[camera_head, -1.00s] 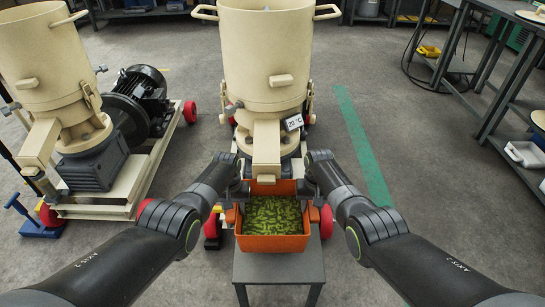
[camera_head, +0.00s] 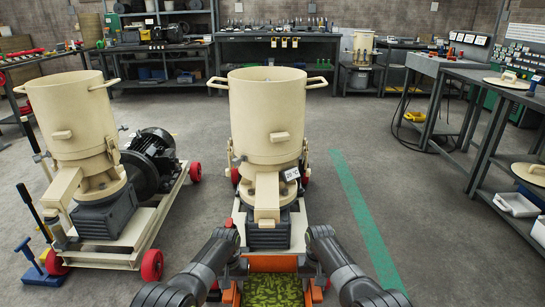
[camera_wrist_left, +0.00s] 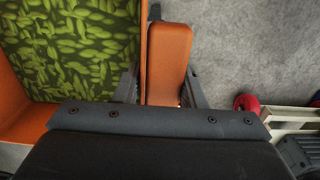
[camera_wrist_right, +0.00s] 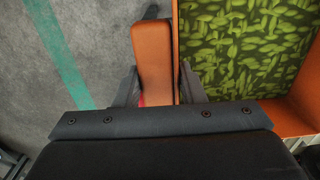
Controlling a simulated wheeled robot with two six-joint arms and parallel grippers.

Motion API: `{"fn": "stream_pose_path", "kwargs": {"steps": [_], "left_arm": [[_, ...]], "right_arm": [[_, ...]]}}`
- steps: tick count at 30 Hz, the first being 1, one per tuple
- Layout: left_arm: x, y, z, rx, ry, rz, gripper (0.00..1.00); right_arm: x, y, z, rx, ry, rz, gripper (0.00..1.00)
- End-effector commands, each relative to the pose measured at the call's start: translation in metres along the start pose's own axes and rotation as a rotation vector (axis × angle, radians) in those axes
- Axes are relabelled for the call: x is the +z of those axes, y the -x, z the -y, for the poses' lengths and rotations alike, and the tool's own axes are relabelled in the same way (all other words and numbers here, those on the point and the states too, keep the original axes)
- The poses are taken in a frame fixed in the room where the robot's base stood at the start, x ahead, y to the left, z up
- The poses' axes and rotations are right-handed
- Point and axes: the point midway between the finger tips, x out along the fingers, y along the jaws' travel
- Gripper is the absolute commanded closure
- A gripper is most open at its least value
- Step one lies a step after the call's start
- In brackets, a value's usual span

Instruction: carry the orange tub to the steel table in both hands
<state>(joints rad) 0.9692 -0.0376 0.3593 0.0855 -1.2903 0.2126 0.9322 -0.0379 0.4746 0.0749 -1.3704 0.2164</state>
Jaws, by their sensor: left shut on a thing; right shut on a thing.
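The orange tub (camera_head: 272,263) is at the bottom edge of the head view, full of green pellets (camera_head: 272,292); its near side is cut off. My left gripper (camera_head: 232,288) is shut on the tub's left handle, and the left wrist view shows the orange handle (camera_wrist_left: 170,55) between its fingers (camera_wrist_left: 162,90). My right gripper (camera_head: 315,284) is shut on the right handle, an orange grip (camera_wrist_right: 153,55) between the fingers (camera_wrist_right: 158,90) in the right wrist view. A grey-topped table (camera_head: 438,66), possibly the steel table, stands at the right back.
The cream pellet mill (camera_head: 267,120) stands straight ahead, its spout (camera_head: 267,205) just beyond the tub. A second mill (camera_head: 75,130) on a red-wheeled frame stands left. Dark shelved benches (camera_head: 505,110) line the right. Open floor with a green stripe (camera_head: 365,220) lies right of centre.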

Motion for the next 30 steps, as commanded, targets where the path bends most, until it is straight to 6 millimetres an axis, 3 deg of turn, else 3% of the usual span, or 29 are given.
{"fn": "stream_pose_path", "kwargs": {"steps": [30], "left_arm": [[0.015, 0.024, -0.002, 0.001, -0.003, -0.004, 1.00]], "right_arm": [[0.014, 0.025, 0.003, -0.003, 0.006, -0.006, 1.00]]}}
